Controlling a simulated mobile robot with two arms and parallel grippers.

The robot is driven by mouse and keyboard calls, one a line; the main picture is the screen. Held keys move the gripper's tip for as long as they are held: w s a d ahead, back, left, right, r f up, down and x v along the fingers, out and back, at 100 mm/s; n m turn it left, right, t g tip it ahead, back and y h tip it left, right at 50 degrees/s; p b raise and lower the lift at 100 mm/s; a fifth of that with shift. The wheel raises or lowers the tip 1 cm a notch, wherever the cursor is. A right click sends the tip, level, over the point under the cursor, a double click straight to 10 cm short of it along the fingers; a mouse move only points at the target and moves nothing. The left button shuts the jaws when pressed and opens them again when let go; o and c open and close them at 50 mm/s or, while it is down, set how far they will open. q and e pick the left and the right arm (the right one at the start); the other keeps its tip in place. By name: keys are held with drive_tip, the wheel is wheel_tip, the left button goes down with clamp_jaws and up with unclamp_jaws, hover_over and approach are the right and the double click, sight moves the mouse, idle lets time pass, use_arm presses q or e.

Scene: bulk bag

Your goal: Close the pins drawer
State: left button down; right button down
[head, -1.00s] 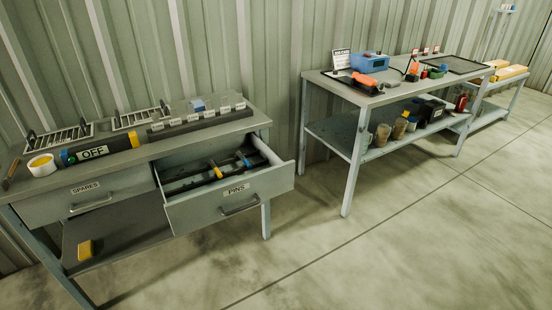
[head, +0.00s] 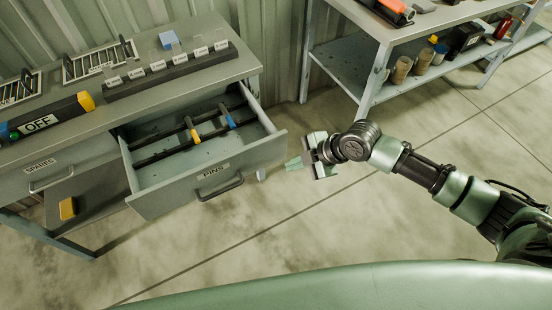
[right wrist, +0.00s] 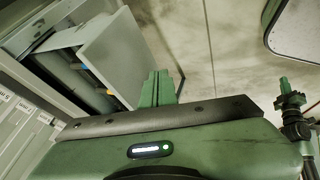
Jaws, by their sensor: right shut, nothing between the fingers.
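The pins drawer (head: 236,171) stands pulled out from the bench, with its PINS label and a dark bar handle (head: 221,187) on the front. Inside lie dark rails with a yellow and a blue piece on pins. The drawer also shows in the right wrist view (right wrist: 117,58), at the upper left. My right gripper (head: 296,162) is shut and empty, just right of the drawer front's right end, apart from the handle. Its green fingers (right wrist: 157,87) show in the right wrist view. My left gripper is not in view.
The spares drawer (head: 40,172) beside it is shut. The bench top (head: 205,81) holds a labelled block row (head: 170,70), racks and an OFF box (head: 45,122). A yellow block (head: 68,208) lies on the lower shelf. A second bench (head: 345,65) stands at upper right. The floor before the drawer is clear.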

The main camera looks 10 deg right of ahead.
drive_tip(key=b, duration=0.9)
approach(260, 165)
wheel_tip(260, 165, down, 5)
drive_tip(key=s+a, duration=0.2)
drive_tip(key=w+b, duration=0.1)
drive_tip(key=w+r+b, duration=0.1)
drive_tip(key=w, duration=0.1)
drive_tip(key=shift+w+a, duration=0.15)
drive_tip(key=shift+a, duration=0.05)
drive_tip(key=shift+r, duration=0.15)
drive_tip(key=shift+w, duration=0.15)
